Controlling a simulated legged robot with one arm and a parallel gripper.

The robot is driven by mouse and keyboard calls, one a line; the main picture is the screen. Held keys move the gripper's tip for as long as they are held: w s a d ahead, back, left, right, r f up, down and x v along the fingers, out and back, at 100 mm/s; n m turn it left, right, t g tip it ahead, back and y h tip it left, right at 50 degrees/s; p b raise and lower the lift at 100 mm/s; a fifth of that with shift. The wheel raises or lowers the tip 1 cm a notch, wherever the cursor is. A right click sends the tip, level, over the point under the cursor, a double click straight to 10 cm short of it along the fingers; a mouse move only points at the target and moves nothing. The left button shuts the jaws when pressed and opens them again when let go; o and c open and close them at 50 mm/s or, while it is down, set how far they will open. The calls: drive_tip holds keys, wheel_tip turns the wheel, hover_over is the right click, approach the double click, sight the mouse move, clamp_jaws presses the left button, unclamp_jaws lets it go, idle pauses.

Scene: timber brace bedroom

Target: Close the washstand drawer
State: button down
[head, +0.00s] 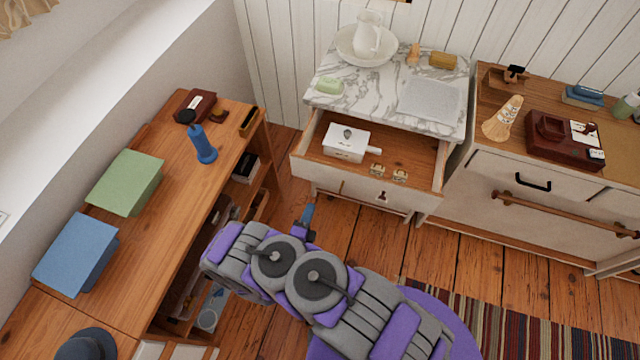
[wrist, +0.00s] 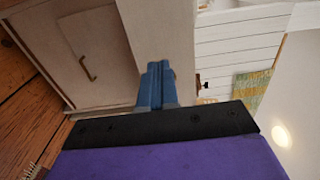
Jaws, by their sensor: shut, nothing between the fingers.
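The washstand (head: 335,93) has a marble top and stands against the panelled wall. Its drawer (head: 345,176) is pulled out towards me, with a keyhole plate on the white front. Inside the drawer are a white lidded box (head: 346,143) and two small pale pieces (head: 388,173). My gripper (head: 306,214) is in front of the drawer, low and near its left end, with a gap visible between them. In the wrist view its blue fingers (wrist: 156,84) are together and empty. A pale panel (wrist: 160,40) lies beyond them; I cannot tell whether it is the drawer front.
A wooden desk (head: 150,240) stands left and a sideboard (head: 500,168) right. Bare floor (head: 385,235) lies before the washstand; a striped rug (head: 500,322) is lower right.

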sight(323, 175)
drive_tip(key=b+x, duration=0.3)
drive_tip(key=x, duration=0.7)
drive_tip(key=shift+w+d+f+b, duration=0.1)
drive_tip(key=shift+w+f+b, duration=0.05)
drive_tip(key=shift+b, duration=0.15)
drive_tip(key=shift+w, duration=0.65)
drive_tip(key=shift+w+d, duration=0.1)
